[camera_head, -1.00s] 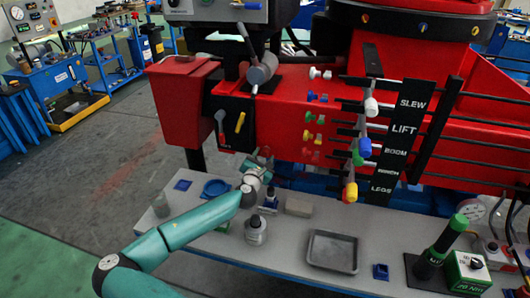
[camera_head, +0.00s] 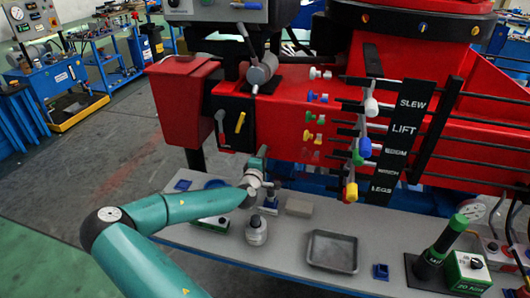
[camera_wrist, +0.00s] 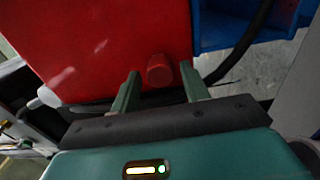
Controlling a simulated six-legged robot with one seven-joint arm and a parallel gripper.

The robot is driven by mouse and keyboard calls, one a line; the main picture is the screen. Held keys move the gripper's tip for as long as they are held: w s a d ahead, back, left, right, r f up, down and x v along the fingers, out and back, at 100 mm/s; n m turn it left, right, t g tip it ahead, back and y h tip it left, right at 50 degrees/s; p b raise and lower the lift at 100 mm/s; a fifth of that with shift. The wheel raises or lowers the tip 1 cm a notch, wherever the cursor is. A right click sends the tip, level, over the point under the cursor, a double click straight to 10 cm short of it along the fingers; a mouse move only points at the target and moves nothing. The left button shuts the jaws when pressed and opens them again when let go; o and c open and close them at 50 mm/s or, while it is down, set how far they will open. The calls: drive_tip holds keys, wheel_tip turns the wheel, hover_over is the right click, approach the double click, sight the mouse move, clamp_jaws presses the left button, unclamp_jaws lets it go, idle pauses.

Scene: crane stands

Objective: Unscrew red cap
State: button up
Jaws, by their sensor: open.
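The red cap (camera_wrist: 159,70) is a short red cylinder on or against a red housing (camera_wrist: 110,45) in the wrist view. My gripper (camera_wrist: 160,69) is open, with one green finger on each side of the cap. Gaps show between the cap and both fingers, and the cap appears just beyond or level with the tips. In the head view my gripper (camera_head: 263,155) is small, in front of the lower edge of the red crane body (camera_head: 285,125). I cannot make out the cap there.
A grey bench (camera_head: 285,232) below my arm holds a bottle (camera_head: 256,231), a block (camera_head: 299,207), a grey tray (camera_head: 332,251) and a green box (camera_head: 210,224). Levers (camera_head: 351,185) stick out to the right. A dark hose (camera_wrist: 245,45) runs near the right finger.

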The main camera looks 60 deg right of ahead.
drive_tip(key=m, duration=1.8)
drive_tip(key=shift+c, duration=0.3)
clamp_jaws()
drive_tip(key=shift+n, duration=2.5)
